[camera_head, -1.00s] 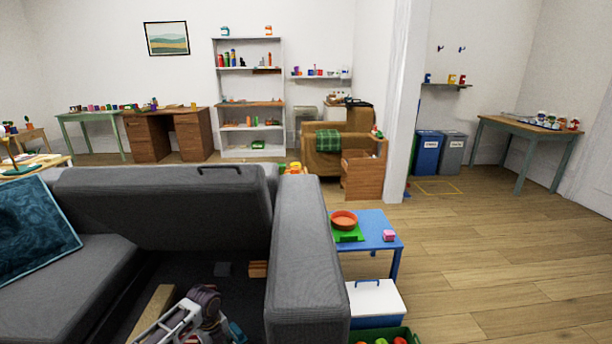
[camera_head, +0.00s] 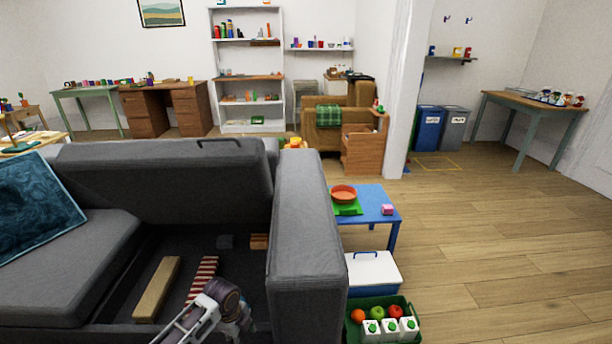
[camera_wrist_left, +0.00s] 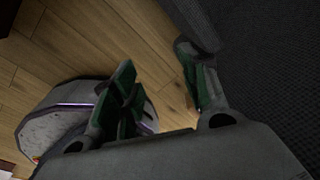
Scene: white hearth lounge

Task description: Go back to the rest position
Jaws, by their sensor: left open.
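My left arm (camera_head: 205,318) comes in at the bottom of the head view, in front of the open sofa's storage space. Its gripper is not clearly seen there. In the left wrist view my left gripper (camera_wrist_left: 155,60) is open, its green-padded fingers apart with nothing between them. It hangs over the wooden floor (camera_wrist_left: 95,40), beside dark grey fabric (camera_wrist_left: 265,60). A rounded grey part of my own base shows behind the left finger. My right gripper is in neither view.
The grey sofa (camera_head: 305,230) has its seat raised; a wooden block (camera_head: 157,288) and a red-striped item (camera_head: 203,277) lie inside. To its right are a blue table (camera_head: 375,207), a white-lidded cooler (camera_head: 373,272) and a green crate (camera_head: 352,330) of fruit and cartons. Floor farther right is clear.

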